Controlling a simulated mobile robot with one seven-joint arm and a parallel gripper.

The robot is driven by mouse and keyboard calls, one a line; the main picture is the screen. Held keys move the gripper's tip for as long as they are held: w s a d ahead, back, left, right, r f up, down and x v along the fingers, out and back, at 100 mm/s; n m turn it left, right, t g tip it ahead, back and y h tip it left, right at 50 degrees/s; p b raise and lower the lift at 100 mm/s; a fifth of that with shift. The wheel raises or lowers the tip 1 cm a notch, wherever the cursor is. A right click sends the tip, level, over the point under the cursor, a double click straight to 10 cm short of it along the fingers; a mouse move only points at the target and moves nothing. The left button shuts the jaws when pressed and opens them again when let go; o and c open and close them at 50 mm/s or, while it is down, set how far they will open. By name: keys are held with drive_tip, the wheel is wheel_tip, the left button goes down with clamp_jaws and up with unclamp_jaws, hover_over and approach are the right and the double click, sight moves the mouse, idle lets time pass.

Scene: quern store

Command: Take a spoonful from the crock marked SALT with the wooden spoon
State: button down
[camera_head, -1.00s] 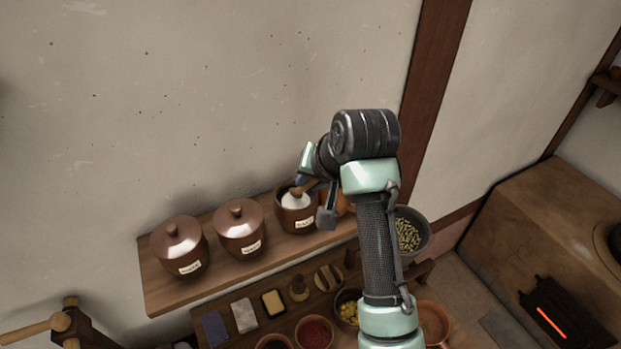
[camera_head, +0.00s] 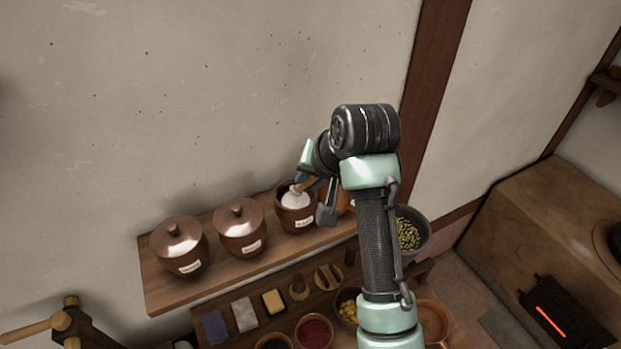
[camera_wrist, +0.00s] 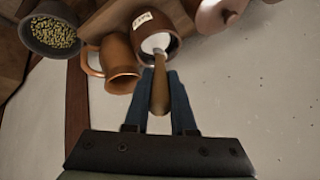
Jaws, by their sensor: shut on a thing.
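The open brown crock (camera_head: 291,222) stands at the right end of the row on the shelf, with white contents and a pale label, blurred but seemingly SALT. It shows upside down in the wrist view (camera_wrist: 169,22). My gripper (camera_head: 317,190) is above and right of its mouth, shut on the wooden spoon (camera_head: 304,183). In the wrist view the spoon's handle (camera_wrist: 160,95) lies between the two blue fingers and points into the crock's mouth. The spoon's bowl is at the white contents; I cannot tell how full it is.
Two lidded crocks (camera_head: 179,248) (camera_head: 240,230) stand left on the wooden shelf (camera_head: 215,277). A copper mug (camera_wrist: 121,66) stands beside the open crock, partly hidden by my arm. A grey bowl of green seeds (camera_head: 411,234) is farther right. Small bowls and blocks lie below.

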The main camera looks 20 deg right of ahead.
drive_tip(key=shift+r, duration=3.05)
